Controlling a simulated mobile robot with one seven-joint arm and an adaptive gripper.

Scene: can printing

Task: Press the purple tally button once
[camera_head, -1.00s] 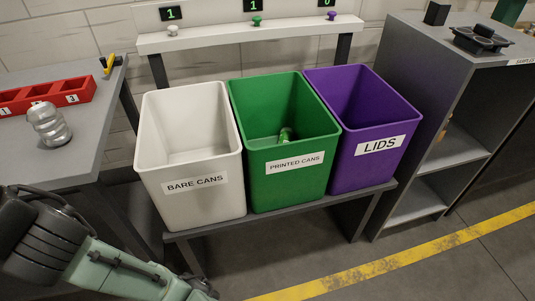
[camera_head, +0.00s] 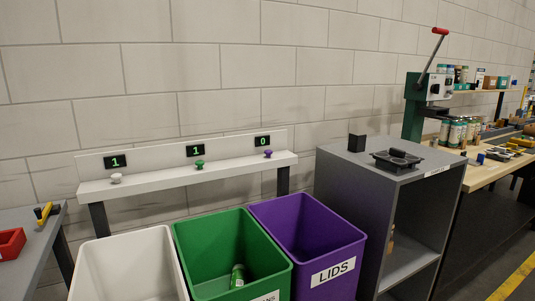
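The purple tally button (camera_head: 268,154) stands on the right part of a white shelf (camera_head: 190,178), under a small display (camera_head: 262,141) that reads 0. A green button (camera_head: 199,164) stands at the middle under a display (camera_head: 195,150) reading 1. A white button (camera_head: 116,178) stands at the left under a display (camera_head: 115,162) reading 1. Nothing touches the purple button. My gripper is not in view.
White, green (camera_head: 215,232) and purple (camera_head: 297,222) bins stand in front of the shelf; a green can (camera_head: 238,275) lies in the green bin. A grey cabinet (camera_head: 345,170) holding a dark tray (camera_head: 397,160) stands right. A red rack (camera_head: 11,243) is at left.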

